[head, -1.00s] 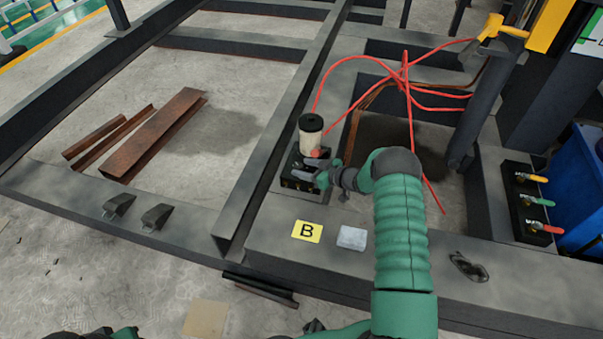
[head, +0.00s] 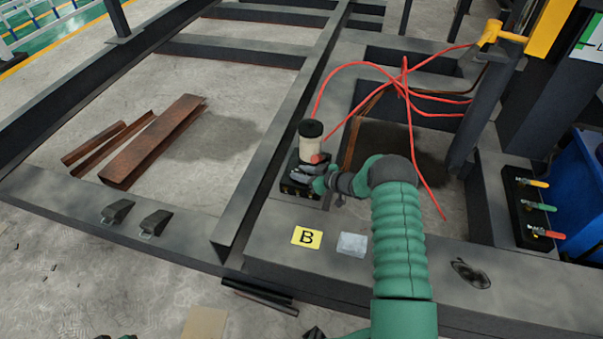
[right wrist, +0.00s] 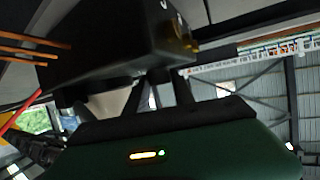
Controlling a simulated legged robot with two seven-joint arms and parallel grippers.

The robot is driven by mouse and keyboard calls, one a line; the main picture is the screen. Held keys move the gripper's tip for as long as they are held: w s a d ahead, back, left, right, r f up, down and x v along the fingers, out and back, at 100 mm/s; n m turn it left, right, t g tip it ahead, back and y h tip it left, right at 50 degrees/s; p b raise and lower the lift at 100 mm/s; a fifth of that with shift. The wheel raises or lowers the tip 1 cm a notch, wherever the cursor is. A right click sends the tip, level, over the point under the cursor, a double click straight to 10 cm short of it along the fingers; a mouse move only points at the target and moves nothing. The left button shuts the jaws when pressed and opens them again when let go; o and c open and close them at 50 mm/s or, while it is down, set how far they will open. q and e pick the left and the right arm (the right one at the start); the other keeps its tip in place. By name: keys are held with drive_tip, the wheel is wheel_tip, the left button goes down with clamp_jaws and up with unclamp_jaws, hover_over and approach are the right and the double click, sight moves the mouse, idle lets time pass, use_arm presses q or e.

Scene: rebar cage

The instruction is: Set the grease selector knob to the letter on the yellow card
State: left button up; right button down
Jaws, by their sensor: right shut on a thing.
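The yellow card (head: 307,238) lies on the grey steel frame and shows the letter B. The grease unit is a black block (head: 296,189) with a cream canister with a black cap (head: 311,137) on top. My right gripper (head: 306,174) is at the unit, shut on a part that its fingers and wrist hide, likely the red-tipped selector knob (head: 317,158). In the right wrist view the dark fingers (right wrist: 165,92) reach up to the black block (right wrist: 120,45). The knob's setting cannot be read. My left gripper is not clearly in view.
Red hoses (head: 405,85) loop behind the unit. A valve block with coloured handles (head: 526,208) stands at the right. Rusty steel pieces (head: 155,140) lie on the floor at left.

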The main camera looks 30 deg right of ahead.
drive_tip(key=m+h+p, duration=0.2)
drive_tip(key=h+p, duration=0.1)
drive_tip(key=shift+s+a+r+m+t, duration=0.1)
drive_tip(key=shift+a+r+m+t, duration=0.1)
drive_tip(key=shift+m+t, duration=0.1)
drive_tip(key=shift+a+m+h+p, duration=0.2)
drive_tip(key=shift+m+h+p, duration=0.7)
drive_tip(key=shift+h, duration=0.1)
drive_tip(key=m+h+p, duration=0.1)
drive_tip(key=m+h, duration=0.1)
drive_tip(key=h, duration=0.1)
drive_tip(key=shift+a+f+m, duration=0.1)
drive_tip(key=shift+a+m, duration=0.05)
drive_tip(key=shift+m, duration=0.15)
drive_tip(key=m+g+h, duration=0.1)
drive_tip(key=m+h, duration=0.1)
drive_tip(key=shift+a+f+g+h+p, duration=0.1)
drive_tip(key=shift+g+h+p, duration=0.2)
drive_tip(key=shift+p, duration=0.05)
drive_tip(key=shift+w+a+m+g+h, duration=0.1)
drive_tip(key=shift+w+m+g+h, duration=0.15)
drive_tip(key=shift+m+g+h, duration=0.8)
drive_tip(key=shift+m+t+h, duration=0.25)
drive_tip(key=shift+m+h, duration=0.1)
drive_tip(key=shift+m, duration=0.1)
